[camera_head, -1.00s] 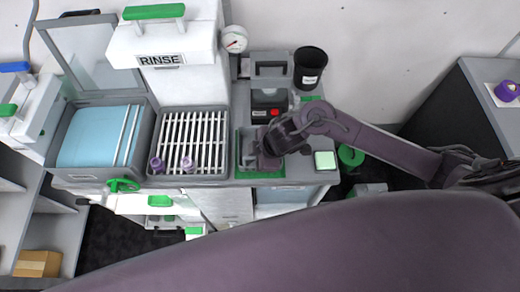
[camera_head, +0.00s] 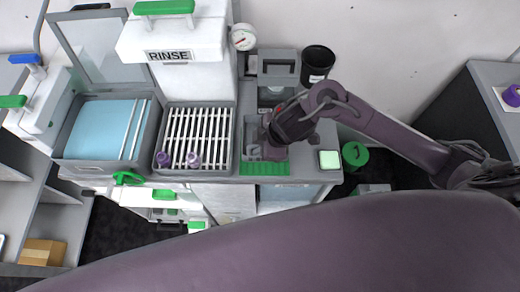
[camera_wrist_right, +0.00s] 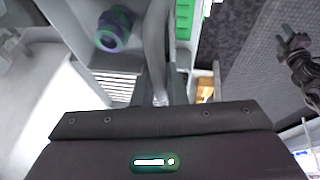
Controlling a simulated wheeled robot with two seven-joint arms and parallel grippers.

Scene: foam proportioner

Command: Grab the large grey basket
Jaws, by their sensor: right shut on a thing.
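The grey basket (camera_head: 252,133) is at the grey counter, just right of the slatted rack, and partly hidden by my right gripper. My right gripper (camera_head: 266,146) is shut on it from the right side. A green ribbed mat (camera_head: 264,169) shows in front of the basket. I cannot tell whether the basket is clear of the counter. In the right wrist view, a grey upright part (camera_wrist_right: 157,45) runs down to my gripper; it may be the basket's wall. A dark jointed part at that view's right edge looks like my left gripper (camera_wrist_right: 296,50); its jaws are unclear.
Left of the basket is the slatted rack (camera_head: 196,119) with two small purple-topped items. A blue-covered basin (camera_head: 99,129) stands further left. A black cup (camera_head: 317,64) and a grey box (camera_head: 278,68) stand behind.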

